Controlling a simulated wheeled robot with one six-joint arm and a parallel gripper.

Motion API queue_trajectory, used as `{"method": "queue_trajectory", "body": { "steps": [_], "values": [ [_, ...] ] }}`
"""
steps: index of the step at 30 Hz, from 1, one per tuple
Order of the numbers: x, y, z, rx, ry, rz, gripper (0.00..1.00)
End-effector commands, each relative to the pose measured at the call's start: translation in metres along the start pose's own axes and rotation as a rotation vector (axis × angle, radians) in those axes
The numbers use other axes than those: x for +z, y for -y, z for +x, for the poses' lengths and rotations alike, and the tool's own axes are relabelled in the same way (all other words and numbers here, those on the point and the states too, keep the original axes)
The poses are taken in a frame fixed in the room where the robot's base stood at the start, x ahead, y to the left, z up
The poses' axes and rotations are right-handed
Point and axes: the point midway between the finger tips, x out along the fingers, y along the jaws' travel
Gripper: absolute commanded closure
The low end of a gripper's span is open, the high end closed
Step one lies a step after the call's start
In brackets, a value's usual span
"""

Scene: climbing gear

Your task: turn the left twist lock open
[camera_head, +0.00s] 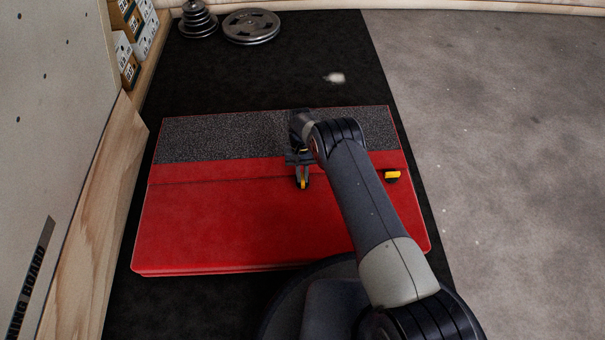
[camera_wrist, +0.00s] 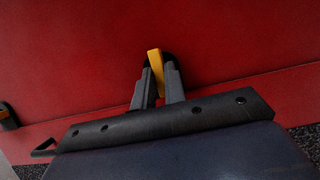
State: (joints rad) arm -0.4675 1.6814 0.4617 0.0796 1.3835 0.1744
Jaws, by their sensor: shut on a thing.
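The left twist lock has a yellow tab (camera_wrist: 156,62) on a dark base and sits by the flap seam of the red pad (camera_head: 220,225). My gripper (camera_head: 302,182) is shut on this tab, with one grey finger on each side, as the wrist view shows. The tab stands across the seam, slightly tilted in the wrist view; its base is partly hidden by the fingers. The right twist lock (camera_head: 392,175), also yellow and black, lies along the seam to the right in the head view. It shows at the left edge of the wrist view (camera_wrist: 7,117).
The pad has a dark grey strip (camera_head: 220,138) along its far side and lies on a black mat (camera_head: 300,60). Weight plates (camera_head: 251,27) and a small pale object (camera_head: 335,78) are behind it. A wooden panel (camera_head: 95,185) stands at left; grey floor is open at right.

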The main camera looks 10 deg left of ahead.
Motion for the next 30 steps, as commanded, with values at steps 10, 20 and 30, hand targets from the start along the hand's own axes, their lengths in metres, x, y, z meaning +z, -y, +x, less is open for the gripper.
{"method": "queue_trajectory", "body": {
  "steps": [10, 20, 30],
  "values": [
    [0.0013, -0.0003, 0.0012, 0.005, 0.005, -0.007, 1.00],
    [0.0007, -0.0001, 0.0006, 0.003, 0.003, -0.006, 0.66],
    [0.0003, 0.0001, -0.0085, 0.002, -0.001, -0.005, 0.66]
  ]
}}
